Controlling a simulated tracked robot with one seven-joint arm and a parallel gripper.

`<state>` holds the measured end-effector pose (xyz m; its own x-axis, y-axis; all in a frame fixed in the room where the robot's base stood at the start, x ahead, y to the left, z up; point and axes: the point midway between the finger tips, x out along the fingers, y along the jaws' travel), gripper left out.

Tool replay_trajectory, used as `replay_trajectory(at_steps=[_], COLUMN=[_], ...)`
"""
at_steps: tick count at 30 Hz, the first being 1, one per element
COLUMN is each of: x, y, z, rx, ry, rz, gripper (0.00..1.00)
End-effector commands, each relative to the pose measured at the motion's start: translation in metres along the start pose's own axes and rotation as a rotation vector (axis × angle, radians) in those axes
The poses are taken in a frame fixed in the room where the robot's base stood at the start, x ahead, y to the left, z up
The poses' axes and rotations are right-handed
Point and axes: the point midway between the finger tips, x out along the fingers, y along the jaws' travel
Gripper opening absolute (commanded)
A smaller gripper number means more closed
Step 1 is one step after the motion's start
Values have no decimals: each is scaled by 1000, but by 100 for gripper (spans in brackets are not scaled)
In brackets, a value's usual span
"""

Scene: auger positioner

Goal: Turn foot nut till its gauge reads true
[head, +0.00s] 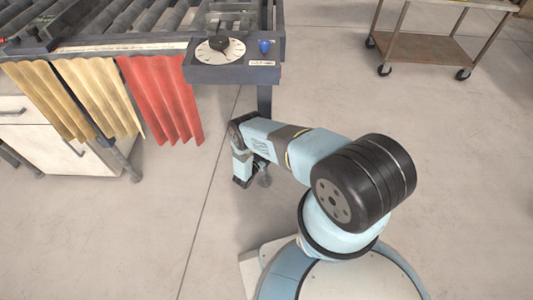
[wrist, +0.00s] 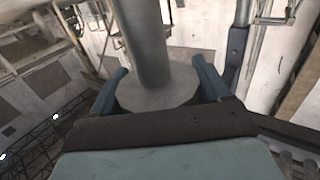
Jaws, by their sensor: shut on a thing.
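In the wrist view a grey round nut-like disc (wrist: 158,92) sits around a thick grey post (wrist: 147,40). The two blue fingers of my gripper (wrist: 160,88) are on either side of the disc, shut on it. In the head view my arm reaches down beside the table leg (head: 265,99); the arm hides the leg's lower part, and the grip itself does not show clearly. A round white dial (head: 229,53) with a black knob (head: 219,43) lies on the dark corner panel (head: 232,74). Its marks are too small to read.
A small blue fitting (head: 265,46) is beside the dial. A roller table (head: 130,45) with yellow strips (head: 98,88) and a red strip (head: 160,95) stands at upper left, over a white cabinet (head: 75,150). A wheeled cart (head: 430,48) stands at upper right. Open floor lies between.

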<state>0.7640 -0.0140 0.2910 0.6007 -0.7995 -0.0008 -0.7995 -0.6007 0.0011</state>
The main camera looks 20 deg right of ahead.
Motion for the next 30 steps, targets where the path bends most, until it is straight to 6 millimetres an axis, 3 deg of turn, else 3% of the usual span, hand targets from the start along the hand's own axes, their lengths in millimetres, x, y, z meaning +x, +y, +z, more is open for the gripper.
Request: replay_trajectory(at_steps=[2,3,9,20,30], x=[-1,-1,0,-6,-64], y=[-4,-4,-3,-2,-2], z=[-1,-1,-1,0,0], rx=[5,6,4,2,1], ry=[-1,-1,0,0,-1], rz=[-6,-6,-4,-3,-5], gripper=[46,77,96,97,97])
